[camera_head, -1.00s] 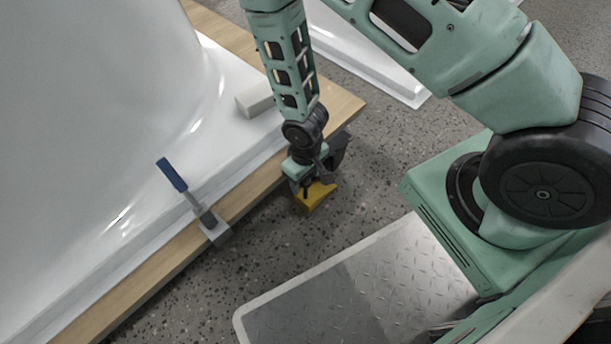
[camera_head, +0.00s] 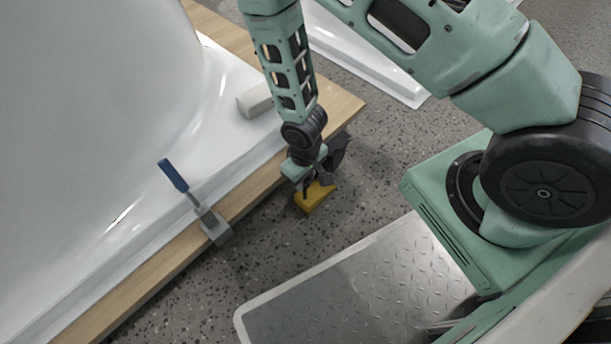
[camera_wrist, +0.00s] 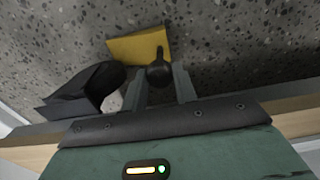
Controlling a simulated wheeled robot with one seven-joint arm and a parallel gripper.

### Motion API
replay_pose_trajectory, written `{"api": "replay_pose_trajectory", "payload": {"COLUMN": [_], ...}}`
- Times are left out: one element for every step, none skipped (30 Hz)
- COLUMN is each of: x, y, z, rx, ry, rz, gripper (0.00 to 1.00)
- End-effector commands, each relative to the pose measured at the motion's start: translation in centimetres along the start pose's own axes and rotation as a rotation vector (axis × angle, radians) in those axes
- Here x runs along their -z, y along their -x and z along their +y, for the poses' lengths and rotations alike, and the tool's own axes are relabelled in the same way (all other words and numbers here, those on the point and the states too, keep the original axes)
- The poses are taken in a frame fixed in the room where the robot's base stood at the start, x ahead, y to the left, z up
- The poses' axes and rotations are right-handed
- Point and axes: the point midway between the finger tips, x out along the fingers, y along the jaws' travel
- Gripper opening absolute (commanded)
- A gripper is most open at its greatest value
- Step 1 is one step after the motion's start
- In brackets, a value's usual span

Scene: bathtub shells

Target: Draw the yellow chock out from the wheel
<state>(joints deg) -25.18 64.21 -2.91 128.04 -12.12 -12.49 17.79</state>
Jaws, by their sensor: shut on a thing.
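The yellow chock (camera_head: 313,198) is low by the floor beside the wooden board's edge, just below my gripper (camera_head: 308,183) in the head view. In the wrist view the chock (camera_wrist: 136,46) shows as a yellow block with a dark stem and round black knob (camera_wrist: 158,74). My gripper's two fingers (camera_wrist: 160,88) are closed around that knob. A dark curved part (camera_wrist: 85,90) with a pale round piece beside it, perhaps the wheel, lies left of the fingers. Whether the chock touches it, or the floor, I cannot tell.
A white tub shell (camera_head: 90,130) stands on the wooden board (camera_head: 150,275). A clamp with a blue handle (camera_head: 173,175) grips the board's edge, left of my gripper. A pale block (camera_head: 256,99) lies on the shell's rim. The speckled floor (camera_head: 385,165) right of the chock is clear.

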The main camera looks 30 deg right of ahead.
Motion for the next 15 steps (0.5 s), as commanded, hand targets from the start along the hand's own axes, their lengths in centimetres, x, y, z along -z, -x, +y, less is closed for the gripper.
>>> {"api": "replay_pose_trajectory", "payload": {"x": [0.0,0.0,0.0,0.0,0.0,0.0,0.0,0.0,-0.1,-0.1,-0.1,0.0,0.0,0.0,0.0], "y": [0.1,0.1,0.1,0.1,0.1,0.1,0.2,0.2,0.2,0.2,0.2,0.2,0.2,0.2,0.2], "z": [-0.4,-0.6,-0.8,-1.0,-1.1,-1.4,-1.5,-1.7,-1.9,-2.1,-2.3,-2.5,-2.7,-2.8,-3.1], "rx": [0.000,0.000,0.000,0.000,0.001,0.001,0.001,0.001,0.000,0.001,0.001,0.001,0.001,0.000,0.000], "ry": [0.002,0.002,0.002,0.002,0.002,0.002,0.002,0.002,0.002,0.002,0.002,0.002,0.003,0.003,0.003], "rz": [0.000,0.000,0.000,-0.001,-0.001,-0.001,-0.001,-0.001,-0.001,-0.001,-0.001,-0.001,-0.001,-0.001,-0.001], "gripper": [0.06,0.06,0.06,0.06,0.06,0.06,0.06,0.06,0.06,0.06,0.06,0.06,0.06,0.06,0.06]}}
